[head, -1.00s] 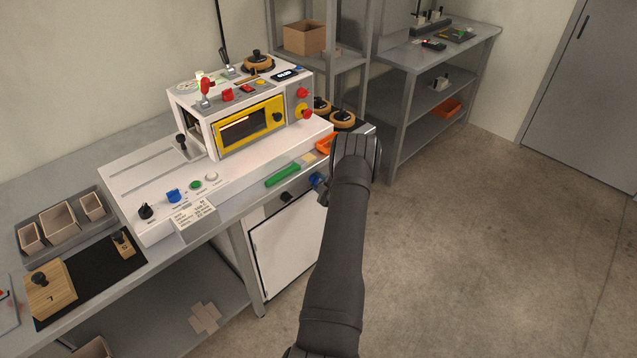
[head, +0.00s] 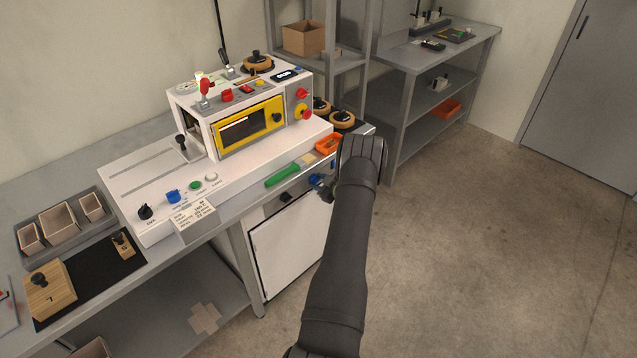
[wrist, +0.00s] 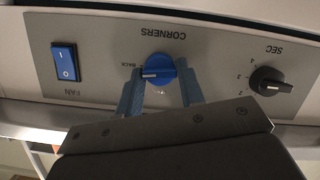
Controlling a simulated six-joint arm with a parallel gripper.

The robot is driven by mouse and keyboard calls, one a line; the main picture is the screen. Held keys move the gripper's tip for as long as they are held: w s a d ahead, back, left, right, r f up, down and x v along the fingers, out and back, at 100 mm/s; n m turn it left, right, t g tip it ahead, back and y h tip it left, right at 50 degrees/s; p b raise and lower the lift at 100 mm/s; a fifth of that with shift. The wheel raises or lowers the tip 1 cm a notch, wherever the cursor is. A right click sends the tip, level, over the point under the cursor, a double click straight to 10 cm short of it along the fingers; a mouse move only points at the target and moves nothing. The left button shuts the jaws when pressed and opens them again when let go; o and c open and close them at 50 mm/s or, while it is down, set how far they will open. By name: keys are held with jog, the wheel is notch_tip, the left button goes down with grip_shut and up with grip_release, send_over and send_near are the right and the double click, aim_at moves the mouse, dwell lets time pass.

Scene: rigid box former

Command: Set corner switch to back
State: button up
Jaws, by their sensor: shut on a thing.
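The corner switch is a blue round knob (wrist: 158,66) with a white pointer line, under the upside-down label CORNERS in the wrist view. Its pointer lies nearly level and points left, towards the word BACK. My gripper (wrist: 159,74) has its two blue fingers on either side of the knob, shut on it. In the head view my gripper (head: 323,187) is at the front panel below the machine's bench top, and my arm and the steep angle hide most of the knob.
In the wrist view a blue FAN rocker (wrist: 65,63) is left of the knob and a black SEC dial (wrist: 270,82) is right. Open floor is at right.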

jog(key=shift+w+d+r+m+y, duration=0.15)
jog(key=shift+m+y, duration=0.15)
jog(key=shift+m, duration=0.4)
jog(key=o, duration=0.9)
jog(key=shift+o, duration=0.2)
jog(key=v, duration=1.7)
jog(key=shift+r, duration=0.3)
jog(key=shift+d, duration=0.15)
